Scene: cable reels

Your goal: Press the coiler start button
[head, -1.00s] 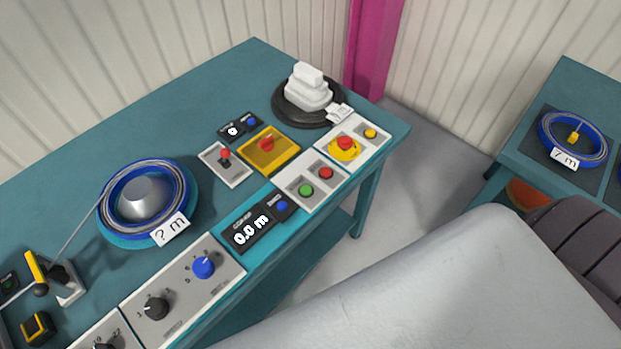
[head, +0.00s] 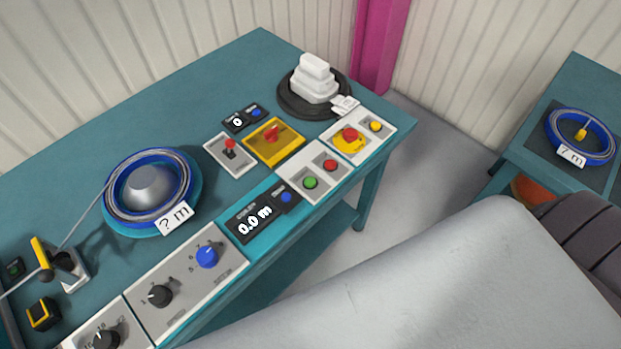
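A grey panel (head: 316,166) near the front edge of the teal bench carries a green button (head: 310,183) at its left and a red button (head: 330,165) at its right. The frame does not show any label saying which is the coiler start. A black length display (head: 251,222) reading 0.0 m, with a blue button (head: 286,197), sits left of this panel. A blue cable reel (head: 151,189) tagged "? m" lies on the bench, its cable running left. Neither of my grippers is in view; my large pale arm link fills the lower right.
The teal bench (head: 110,115) also holds a knob panel (head: 186,284), a lever plate (head: 231,154), a yellow switch box (head: 274,142), an emergency stop (head: 350,135) and a black turntable (head: 292,104) with white blocks. A second table (head: 560,90) with another reel (head: 581,136) stands right.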

